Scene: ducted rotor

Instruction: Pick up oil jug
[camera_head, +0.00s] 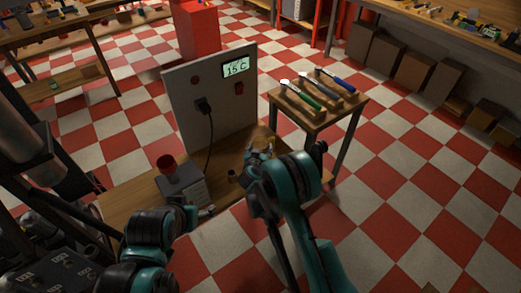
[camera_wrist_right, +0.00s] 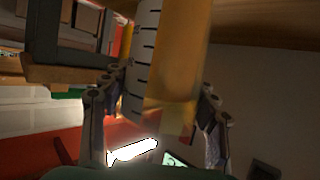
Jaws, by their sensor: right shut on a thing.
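The oil jug (camera_wrist_right: 178,60) is a yellow-amber vessel with a pale strip of dark tick marks, large in the right wrist view. My right gripper (camera_wrist_right: 158,108) has a finger on each side of it and is shut on it. In the head view my right gripper (camera_head: 260,153) is over the far right part of the low wooden table, and the jug is mostly hidden there by the gripper and arm. My left gripper (camera_head: 206,212) is low, near the table's front edge; its fingers are too small and dark to read.
The wooden table (camera_head: 128,205) bears a grey panel (camera_head: 180,105) with a lit display and plugged cable, and a grey box with a red knob (camera_head: 180,180). A small stand (camera_head: 318,118) with several hammers is behind to the right. Checkered floor is clear at right.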

